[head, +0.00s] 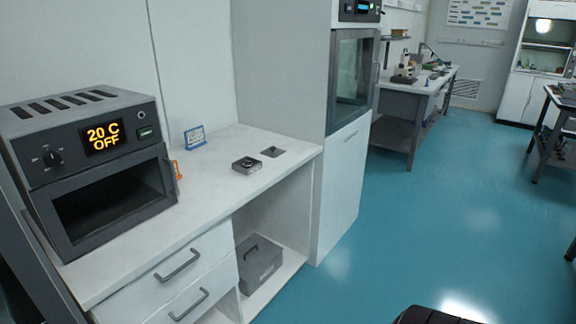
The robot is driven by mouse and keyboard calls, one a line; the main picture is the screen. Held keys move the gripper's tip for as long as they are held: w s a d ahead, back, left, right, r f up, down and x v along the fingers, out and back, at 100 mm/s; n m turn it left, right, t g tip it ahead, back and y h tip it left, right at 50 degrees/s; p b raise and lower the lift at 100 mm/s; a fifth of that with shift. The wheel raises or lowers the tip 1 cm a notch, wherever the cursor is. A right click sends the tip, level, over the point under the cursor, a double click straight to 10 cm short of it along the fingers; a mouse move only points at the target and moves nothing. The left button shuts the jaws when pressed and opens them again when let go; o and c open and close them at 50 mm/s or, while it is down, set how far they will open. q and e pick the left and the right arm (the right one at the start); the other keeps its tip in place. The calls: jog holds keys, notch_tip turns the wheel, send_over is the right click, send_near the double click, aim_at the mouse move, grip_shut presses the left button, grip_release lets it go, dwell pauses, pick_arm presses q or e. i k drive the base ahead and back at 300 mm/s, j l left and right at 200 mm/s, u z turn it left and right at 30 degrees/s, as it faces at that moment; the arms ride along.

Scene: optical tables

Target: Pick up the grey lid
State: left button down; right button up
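A grey box (262,274) stands in the open lower shelf under the white counter. Its flat grey lid (262,256) lies on top and has a dark arched handle (249,252). The counter's edge and the drawers beside it are close to the box. A small flat grey square piece (273,152) lies on the counter, next to a small dark square device (246,165); I cannot tell what either is.
An oven (88,165) reading "20 C OFF" stands on the left of the white counter (215,195). Drawers with grey handles are below. A tall cabinet (345,175) bounds the counter on the right. The blue floor (420,230) in front is mostly clear.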

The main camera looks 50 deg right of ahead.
aim_at(272, 152)
jog(key=z, duration=1.35)
